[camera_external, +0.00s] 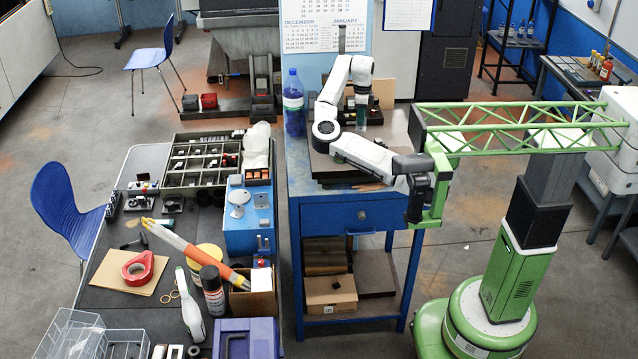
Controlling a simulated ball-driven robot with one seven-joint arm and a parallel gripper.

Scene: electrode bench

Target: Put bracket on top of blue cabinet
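The blue cabinet (368,216) stands in the middle, with a drawer, open shelves below and a dark top plate. My white arm reaches over it from the right. My gripper (361,122) points down over the rear part of the cabinet's top, among small dark items. Its fingers are too small to tell whether they are open, shut or holding something. I cannot pick out the bracket with certainty. Small dark metal pieces (264,243) stand by the blue box on the left table, and one could be a bracket.
A large blue bottle (293,108) stands at the cabinet's back left corner. The left table holds a parts tray (195,178), a blue box (245,222), red tape (137,268), spray cans and clear bins. The cabinet top's front right looks fairly clear.

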